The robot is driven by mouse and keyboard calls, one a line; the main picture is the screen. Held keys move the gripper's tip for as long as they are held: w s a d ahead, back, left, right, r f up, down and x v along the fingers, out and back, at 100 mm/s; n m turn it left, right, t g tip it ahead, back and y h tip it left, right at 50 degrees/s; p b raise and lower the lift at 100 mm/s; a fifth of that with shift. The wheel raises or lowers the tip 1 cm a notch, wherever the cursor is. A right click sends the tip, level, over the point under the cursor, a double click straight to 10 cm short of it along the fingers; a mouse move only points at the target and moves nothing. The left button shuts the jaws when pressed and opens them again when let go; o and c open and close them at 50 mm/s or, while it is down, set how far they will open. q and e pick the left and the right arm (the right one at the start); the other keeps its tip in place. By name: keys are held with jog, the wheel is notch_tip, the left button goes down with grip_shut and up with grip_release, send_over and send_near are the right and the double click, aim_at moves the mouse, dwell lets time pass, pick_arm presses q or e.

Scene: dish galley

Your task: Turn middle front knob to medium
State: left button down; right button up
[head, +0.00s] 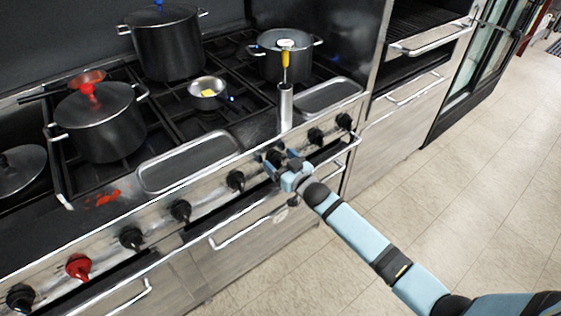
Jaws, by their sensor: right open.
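A row of knobs runs along the stove's front panel. From the left are a black knob (20,297), a red knob (78,267), and black knobs (131,237), (180,210) and (236,180). Another dark knob (274,156) sits right at my right gripper, and two more black knobs (315,136) and (344,121) are farther right. My right gripper (276,165) is open, with its fingertips close to the knob at the panel. I cannot tell whether they touch it or straddle it. The knob is partly hidden by the gripper. My left gripper is out of view.
Pots (100,125), (165,45) and (284,60) and a small pan (207,92) stand on the stovetop. A steel cylinder (286,108) stands near the front edge. The floor at right is clear.

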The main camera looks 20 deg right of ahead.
jog(key=shift+c, duration=0.4)
jog(key=c, duration=0.8)
